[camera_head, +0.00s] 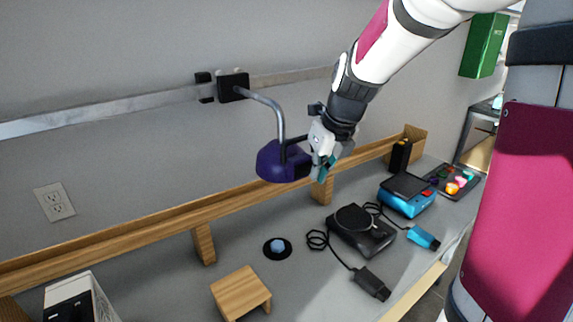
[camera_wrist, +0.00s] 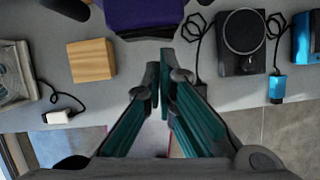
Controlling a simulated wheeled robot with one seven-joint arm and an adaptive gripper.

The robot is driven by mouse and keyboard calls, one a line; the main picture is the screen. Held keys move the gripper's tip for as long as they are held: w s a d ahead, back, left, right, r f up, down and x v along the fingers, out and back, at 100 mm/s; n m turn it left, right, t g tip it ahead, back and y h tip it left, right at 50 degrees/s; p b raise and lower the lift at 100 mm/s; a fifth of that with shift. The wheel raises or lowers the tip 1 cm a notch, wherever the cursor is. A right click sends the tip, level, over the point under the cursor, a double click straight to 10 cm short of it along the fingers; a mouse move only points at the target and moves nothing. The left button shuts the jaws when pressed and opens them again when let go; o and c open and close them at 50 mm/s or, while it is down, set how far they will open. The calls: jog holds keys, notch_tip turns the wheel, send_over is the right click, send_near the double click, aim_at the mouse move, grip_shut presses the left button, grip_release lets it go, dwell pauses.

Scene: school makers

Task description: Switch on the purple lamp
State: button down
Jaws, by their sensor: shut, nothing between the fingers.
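The purple lamp (camera_head: 280,163) hangs from a curved grey arm (camera_head: 268,102) on a black wall mount (camera_head: 232,86). Its head also shows at the top of the wrist view (camera_wrist: 145,14). My gripper (camera_head: 321,172) is at the right side of the lamp head, very close to it; I cannot tell whether they touch. In the wrist view its teal fingers (camera_wrist: 160,65) are together and empty, with the tips just below the lamp head in the picture. A black disc with a blue button (camera_head: 278,246) lies on the table below the lamp.
A wooden stool-like block (camera_head: 240,291) stands front left, near a white box (camera_head: 80,297). A black device (camera_head: 361,231) with cables and a blue device (camera_head: 406,195) lie to the right. A wooden rail (camera_head: 150,230) runs along the wall.

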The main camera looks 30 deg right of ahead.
dwell(0.3)
jog(key=shift+w+d+n, duration=0.1)
jog(key=shift+w+n, duration=0.3)
jog(key=shift+n, duration=0.1)
jog(key=shift+s+a+p, duration=0.3)
jog(key=shift+a+p, duration=0.1)
jog(key=shift+a, duration=0.35)
